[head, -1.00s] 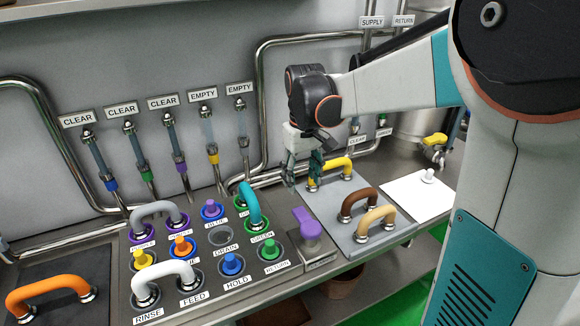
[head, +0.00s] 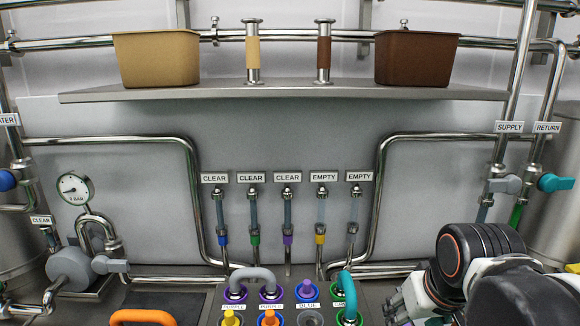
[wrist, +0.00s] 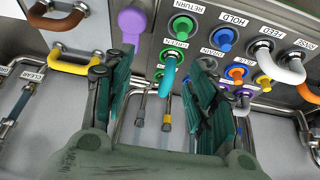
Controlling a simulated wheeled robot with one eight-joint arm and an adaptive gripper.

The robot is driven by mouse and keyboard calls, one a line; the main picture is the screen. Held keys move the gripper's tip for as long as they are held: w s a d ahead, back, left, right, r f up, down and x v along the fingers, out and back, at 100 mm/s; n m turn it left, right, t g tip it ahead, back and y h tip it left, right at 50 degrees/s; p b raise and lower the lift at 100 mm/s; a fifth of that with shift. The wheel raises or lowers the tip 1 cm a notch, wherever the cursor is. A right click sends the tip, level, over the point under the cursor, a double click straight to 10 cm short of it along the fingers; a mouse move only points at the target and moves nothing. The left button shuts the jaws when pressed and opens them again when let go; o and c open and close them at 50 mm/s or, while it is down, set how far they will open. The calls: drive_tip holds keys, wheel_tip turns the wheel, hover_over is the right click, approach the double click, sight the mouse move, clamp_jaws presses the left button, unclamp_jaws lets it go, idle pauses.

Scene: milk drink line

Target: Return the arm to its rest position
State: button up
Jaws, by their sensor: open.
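My gripper (head: 412,300) shows at the lower right of the head view, beside the right edge of the port panel, with part of my dark arm next to it. In the wrist view my gripper (wrist: 160,100) has its two green fingers spread wide apart with nothing between them touching either one. Beyond the fingers, the teal hose (wrist: 167,75) sits on the panel (wrist: 205,45). The teal hose also shows in the head view (head: 347,285), left of my gripper.
A shelf (head: 290,92) bears tan (head: 157,58) and brown (head: 412,57) bins. SUPPLY (head: 505,186) and RETURN (head: 557,182) valves stand right.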

drive_tip(key=shift+s+a+f+t, duration=0.3)
drive_tip(key=shift+s+t, duration=0.05)
drive_tip(key=shift+s, duration=0.45)
drive_tip(key=shift+s+a+f+t, duration=0.25)
drive_tip(key=shift+s+t, duration=0.15)
drive_tip(key=shift+s, duration=0.4)
drive_tip(key=shift+s+a+f+t, duration=0.3)
drive_tip(key=shift+s+t, duration=0.05)
drive_tip(key=shift+s, duration=0.45)
